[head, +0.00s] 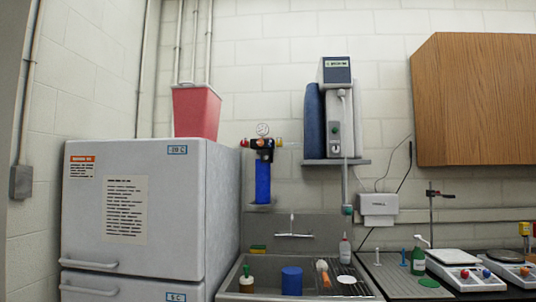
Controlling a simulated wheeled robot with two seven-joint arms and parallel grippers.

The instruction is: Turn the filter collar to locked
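A blue filter housing (263,183) hangs upright on the wall above the left part of the sink. A dark filter head (262,144) sits on top of it, with a round gauge above and red and yellow fittings at its sides. A dark collar (264,155) appears to sit where the head meets the blue housing. It is too small to tell its markings or whether it is locked. Neither of my grippers is in view.
A tall white fridge-freezer (190,220) stands left, with a red bin (196,110) on top. A sink (300,285) holds a blue cylinder (292,281). A wall-mounted water unit (337,110) hangs to the right of the filter. Balances (465,270) stand on the right counter.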

